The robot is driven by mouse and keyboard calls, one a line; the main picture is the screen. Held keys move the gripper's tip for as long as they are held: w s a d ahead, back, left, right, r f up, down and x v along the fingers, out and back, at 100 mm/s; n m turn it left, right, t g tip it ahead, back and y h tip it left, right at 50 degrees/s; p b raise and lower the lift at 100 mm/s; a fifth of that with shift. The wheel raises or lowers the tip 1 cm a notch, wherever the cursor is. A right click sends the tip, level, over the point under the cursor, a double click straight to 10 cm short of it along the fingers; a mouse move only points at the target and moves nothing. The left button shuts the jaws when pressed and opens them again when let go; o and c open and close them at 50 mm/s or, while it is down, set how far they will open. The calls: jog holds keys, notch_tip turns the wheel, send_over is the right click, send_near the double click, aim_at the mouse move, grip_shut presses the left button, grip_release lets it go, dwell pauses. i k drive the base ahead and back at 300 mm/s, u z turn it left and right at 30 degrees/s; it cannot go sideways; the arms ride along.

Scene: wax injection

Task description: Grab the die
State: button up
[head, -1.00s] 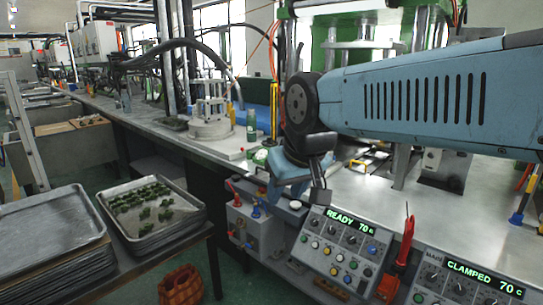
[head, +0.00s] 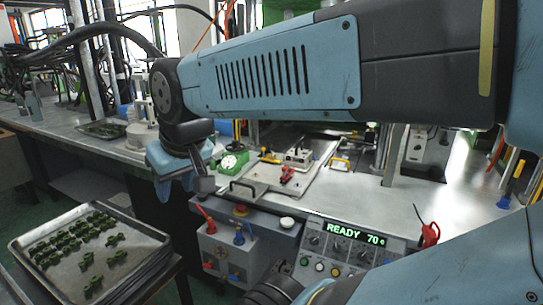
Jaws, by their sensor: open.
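What looks like the die, a flat metal block (head: 262,172) with dark and yellow handles and a red clamp on top, lies on the steel bench under the press. A smaller light block sits on its far part. My gripper (head: 204,184) hangs at the end of my blue arm, left of the die and apart from it, above the bench's front edge. It is open with nothing seen in it; its fingers are small and partly hidden by the wrist.
A control panel reading READY 70 (head: 345,238) and a grey valve box (head: 240,250) stand at the bench's front. A tray of green parts (head: 150,245) is at the lower left. Press columns rise behind; bare bench lies right.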

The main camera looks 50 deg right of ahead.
aim_at(300, 160)
jog(key=z, duration=0.2)
jog(key=i, duration=0.6)
jog(key=z, duration=0.55)
jog(key=k, duration=0.9)
jog(key=z, duration=0.2)
jog(key=i, duration=0.9)
jog(key=u, duration=0.15)
